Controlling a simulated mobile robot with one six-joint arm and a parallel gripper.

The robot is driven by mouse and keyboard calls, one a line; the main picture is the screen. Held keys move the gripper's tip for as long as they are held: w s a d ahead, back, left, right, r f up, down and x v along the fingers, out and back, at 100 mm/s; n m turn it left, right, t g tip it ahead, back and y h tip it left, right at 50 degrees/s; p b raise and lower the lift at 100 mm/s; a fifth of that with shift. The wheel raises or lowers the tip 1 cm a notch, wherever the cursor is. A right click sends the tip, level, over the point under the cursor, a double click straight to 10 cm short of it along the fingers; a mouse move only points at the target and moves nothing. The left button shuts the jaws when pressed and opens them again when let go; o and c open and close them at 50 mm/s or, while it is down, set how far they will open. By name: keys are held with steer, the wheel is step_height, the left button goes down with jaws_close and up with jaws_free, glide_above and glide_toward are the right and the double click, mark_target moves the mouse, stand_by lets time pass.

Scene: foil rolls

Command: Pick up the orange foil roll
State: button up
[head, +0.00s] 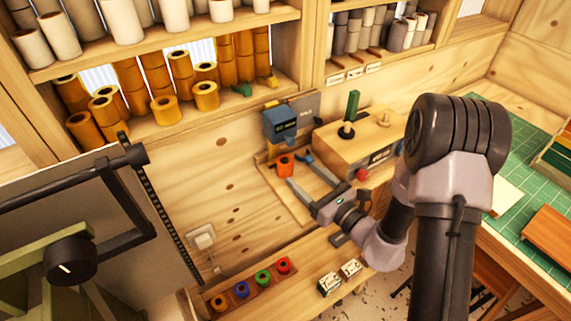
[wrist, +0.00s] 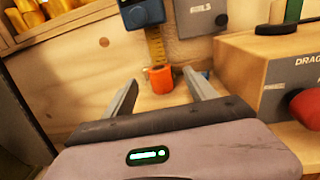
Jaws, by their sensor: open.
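The orange foil roll (head: 286,165) stands upright on a wooden board against the back wall, below a blue-grey device. In the wrist view the orange foil roll (wrist: 162,79) appears just beyond and between the two fingers. My gripper (head: 298,172) is open and empty, its fingers pointing toward the roll, with the roll near the fingertips. It also shows in the wrist view (wrist: 162,82), where the fingers spread to either side of the roll. I cannot tell whether a finger touches it.
The blue device (head: 280,124) hangs above the roll. A wooden box (head: 345,148) with a red knob (head: 361,175) stands close on the right. Coloured rolls (head: 241,289) sit in a front rack. Shelves above hold many orange-yellow rolls (head: 165,109).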

mark_target(290, 165)
steer(key=x, duration=0.8)
steer(key=shift+w+a+f, duration=0.2)
steer(key=shift+a+f, duration=0.05)
steer(key=shift+a, duration=0.15)
jaws_close()
steer(key=shift+r, duration=0.1)
